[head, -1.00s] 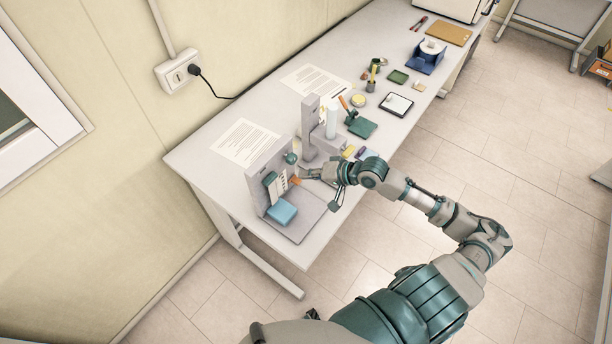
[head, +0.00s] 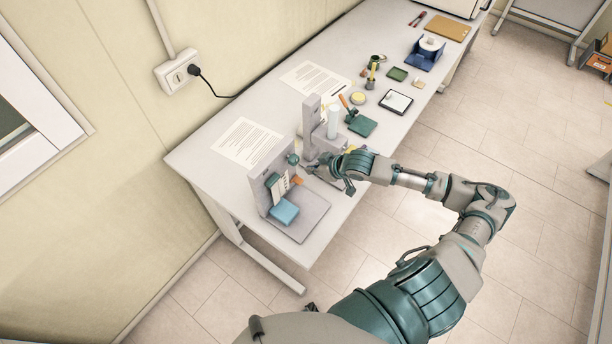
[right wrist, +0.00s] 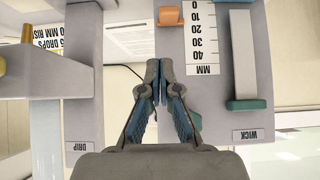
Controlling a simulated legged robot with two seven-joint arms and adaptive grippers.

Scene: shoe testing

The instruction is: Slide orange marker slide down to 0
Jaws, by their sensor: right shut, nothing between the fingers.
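The orange marker (head: 297,180) sits on the grey upright panel of the test stand (head: 262,178), beside a white scale strip (head: 283,186). In the right wrist view, which shows the labels upside down, the orange marker (right wrist: 170,16) is level with about the 10 on the scale (right wrist: 202,40), close to the 0 at the picture's top. My right gripper (head: 312,169) is shut and empty, a little to the right of the marker. Its closed fingertips (right wrist: 157,68) show below the marker in the wrist view, apart from it. My left gripper is not in view.
A blue block (head: 284,212) is on the stand's front. A second grey stand labelled DRIP (right wrist: 82,125) is beside my gripper; the WICK column (right wrist: 240,55) is on the other side. Printed sheets (head: 246,143) and small tools lie on the table. The stand's base plate (head: 311,212) has bare room.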

